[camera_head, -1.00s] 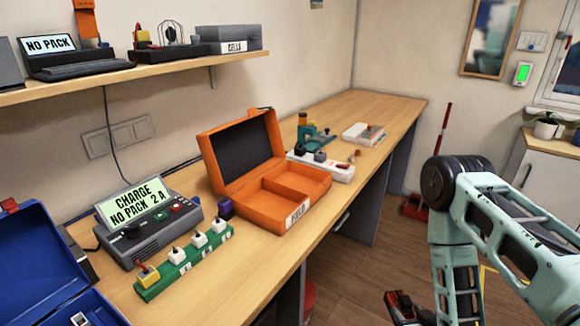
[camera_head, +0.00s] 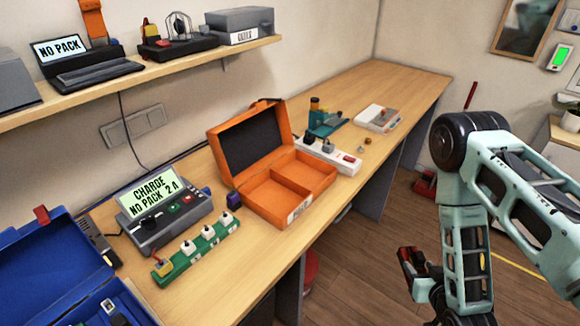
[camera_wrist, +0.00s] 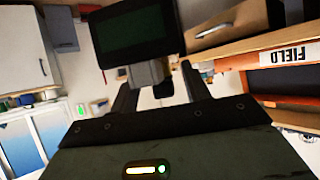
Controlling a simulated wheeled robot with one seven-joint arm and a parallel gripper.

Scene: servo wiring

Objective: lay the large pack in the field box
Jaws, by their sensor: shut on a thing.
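The field box (camera_head: 262,208) is an open orange case on the bench, with its lid raised at the back and an empty interior split by a divider. Its FIELD label (camera_wrist: 297,56) appears upside down at the right of the wrist view. My gripper (camera_head: 420,279) is low, right of the bench and off its front edge, apart from the box. It is shut on a dark pack (camera_wrist: 137,30), which the wrist view shows beyond the fingers with a grey part between them. In the head view the pack (camera_head: 407,262) looks small, dark and red; its size is hard to judge.
A charger reading "NO PACK" (camera_head: 165,208), a green strip (camera_head: 197,252) and an open blue case (camera_head: 50,250) stand left of the box. A white power strip (camera_head: 328,157) lies close behind it. Open floor lies between bench and arm.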

